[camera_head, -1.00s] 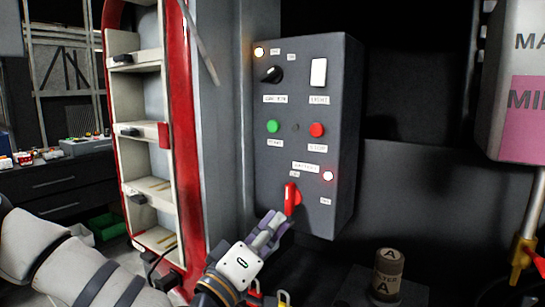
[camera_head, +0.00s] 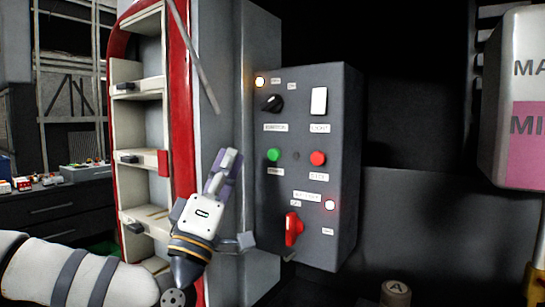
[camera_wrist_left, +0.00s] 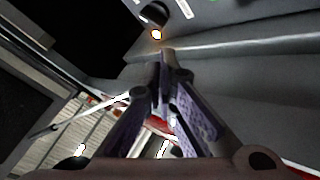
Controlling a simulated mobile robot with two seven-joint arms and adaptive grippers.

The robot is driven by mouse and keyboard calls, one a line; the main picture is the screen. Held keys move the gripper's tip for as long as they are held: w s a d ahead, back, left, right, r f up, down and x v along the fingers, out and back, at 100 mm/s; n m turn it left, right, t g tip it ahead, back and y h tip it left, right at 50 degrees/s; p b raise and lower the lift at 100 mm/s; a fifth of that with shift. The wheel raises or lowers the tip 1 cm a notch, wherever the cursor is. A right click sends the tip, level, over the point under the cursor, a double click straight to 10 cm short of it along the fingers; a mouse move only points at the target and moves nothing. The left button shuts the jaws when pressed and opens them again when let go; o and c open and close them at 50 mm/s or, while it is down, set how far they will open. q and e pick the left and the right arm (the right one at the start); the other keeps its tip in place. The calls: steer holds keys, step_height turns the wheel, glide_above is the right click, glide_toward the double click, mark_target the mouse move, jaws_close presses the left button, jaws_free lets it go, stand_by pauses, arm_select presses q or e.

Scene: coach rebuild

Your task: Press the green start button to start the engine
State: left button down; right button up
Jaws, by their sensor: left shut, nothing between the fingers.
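The green start button (camera_head: 273,155) is on the left of the dark control box (camera_head: 345,165), with the red stop button (camera_head: 317,158) to its right. My left gripper (camera_head: 229,158) is shut and empty. It points up, left of the box and apart from the green button. In the left wrist view the closed fingers (camera_wrist_left: 166,62) show with nothing between them. The box's lit amber lamp (camera_wrist_left: 156,34) and black knob (camera_wrist_left: 155,13) show at the top there; the green button is not seen in that view. My right gripper is not in view.
The box also carries a red rotary switch (camera_head: 293,229), a white rocker switch (camera_head: 319,101) and a lit lamp (camera_head: 330,205). A red-edged shelf unit (camera_head: 183,120) stands close to the left. A cylinder marked A (camera_head: 396,292) is at lower right.

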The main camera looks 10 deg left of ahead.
mark_target(274, 154)
arm_select(q)
steer(key=w+d+b, duration=0.1)
steer(key=w, duration=0.1)
steer(key=w+d+b, duration=0.1)
steer(key=w, duration=0.2)
steer(key=w+b, duration=0.1)
steer(key=w, duration=0.1)
steer(key=shift+w+d+f, duration=0.15)
steer(key=shift+w+d, duration=0.15)
steer(key=shift+d, duration=0.1)
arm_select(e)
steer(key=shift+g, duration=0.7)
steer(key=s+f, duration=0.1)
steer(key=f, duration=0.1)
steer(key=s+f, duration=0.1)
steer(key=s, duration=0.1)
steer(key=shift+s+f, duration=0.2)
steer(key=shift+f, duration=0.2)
arm_select(q)
steer(key=shift+w+d, duration=0.15)
steer(key=shift+w, duration=0.25)
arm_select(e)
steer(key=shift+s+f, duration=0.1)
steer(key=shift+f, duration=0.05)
